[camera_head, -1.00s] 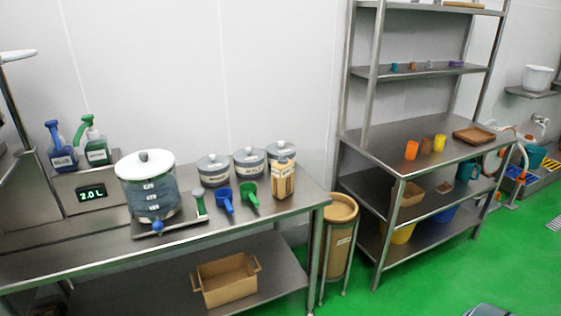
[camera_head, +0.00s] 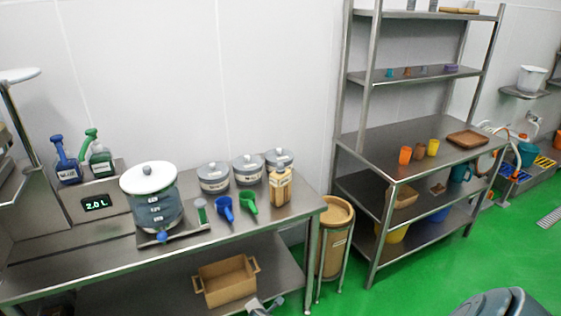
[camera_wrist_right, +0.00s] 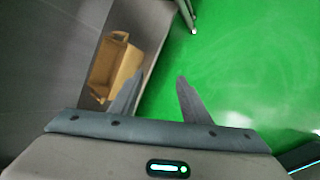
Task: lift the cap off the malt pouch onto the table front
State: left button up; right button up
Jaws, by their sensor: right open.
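The malt pouch (camera_head: 280,188) is a tan, upright pack at the right end of the steel table, in front of the grey tubs. Its label is too small to read, and its cap at the top is hard to make out against the tub behind. My right gripper (camera_wrist_right: 153,92) is open and empty in the right wrist view, with the table's lower shelf to its left and green floor beyond. A grey part of what looks like my right gripper shows at the bottom edge of the head view, below the table edge and far from the pouch. My left gripper is out of view.
On the steel table (camera_head: 95,262), a blue scoop (camera_head: 225,209) and a green scoop (camera_head: 248,203) lie left of the pouch. Several grey tubs (camera_head: 213,178) stand behind. A clear dispenser (camera_head: 153,208) stands further left. The front right table strip is clear. A cardboard box (camera_head: 226,281) sits below.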

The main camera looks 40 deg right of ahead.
jog(key=w+d+r+n+h+p, duration=0.2)
jog(key=w+d+r, duration=0.2)
jog(key=r, duration=1.1)
jog(key=w+d+r+n+h+p, duration=0.1)
jog(key=w+d+r, duration=0.4)
jog(key=r, duration=1)
jog(key=w+d+r+n+h+p, duration=0.2)
jog(key=w+r, duration=0.7)
jog(key=r, duration=0.6)
jog(key=d+n+h, duration=0.1)
jog(key=d+h, duration=0.1)
jog(key=shift+d+r+p, duration=0.2)
jog(key=shift+d+p, duration=0.1)
jog(key=shift+p, duration=0.05)
